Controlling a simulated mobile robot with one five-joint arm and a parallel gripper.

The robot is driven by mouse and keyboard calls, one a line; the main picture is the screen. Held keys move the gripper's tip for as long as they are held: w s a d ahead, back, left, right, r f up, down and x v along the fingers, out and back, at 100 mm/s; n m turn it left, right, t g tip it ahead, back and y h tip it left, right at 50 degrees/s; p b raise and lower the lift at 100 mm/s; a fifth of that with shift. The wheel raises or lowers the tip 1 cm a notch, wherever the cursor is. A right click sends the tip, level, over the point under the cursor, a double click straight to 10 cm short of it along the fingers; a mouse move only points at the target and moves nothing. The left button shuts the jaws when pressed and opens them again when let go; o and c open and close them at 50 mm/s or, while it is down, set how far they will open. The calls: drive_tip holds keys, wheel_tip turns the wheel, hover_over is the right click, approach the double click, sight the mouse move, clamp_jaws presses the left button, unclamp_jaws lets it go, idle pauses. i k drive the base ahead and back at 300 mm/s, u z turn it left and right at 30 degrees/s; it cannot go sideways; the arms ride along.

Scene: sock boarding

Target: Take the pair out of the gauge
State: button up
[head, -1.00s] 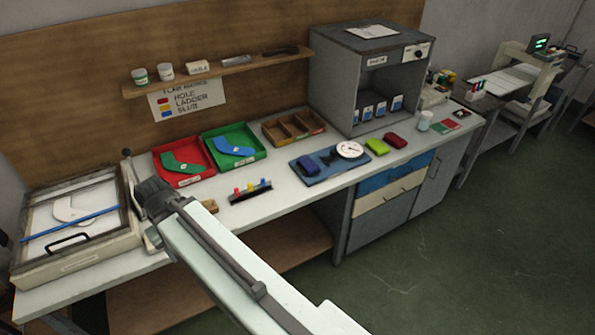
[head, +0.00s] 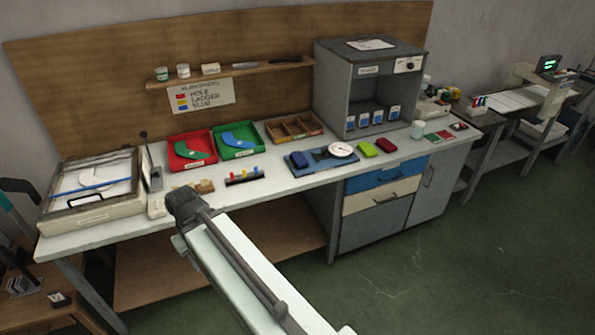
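The gauge (head: 314,165) is a blue plate with a white round dial (head: 341,149) at its right end, near the middle of the bench. A dark blue folded pair (head: 297,159) sits on its left end. A dark piece lies between the pair and the dial, too small to make out. My gripper (head: 180,196) is at the bench's front edge, well left of the gauge and apart from it. Its fingers point away from the camera and are hidden by the wrist, so its opening does not show.
A green bundle (head: 367,149) and a maroon bundle (head: 386,145) lie right of the gauge. A rack with coloured pegs (head: 245,177) stands to its left. Behind are a red tray (head: 179,164), a green tray (head: 254,151) and a wooden divided box (head: 318,128). A grey cabinet (head: 336,98) stands behind right.

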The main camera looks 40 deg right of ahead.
sight(299, 159)
drive_tip(key=z, duration=0.15)
drive_tip(key=i, duration=0.85)
drive_tip(key=u, duration=0.05)
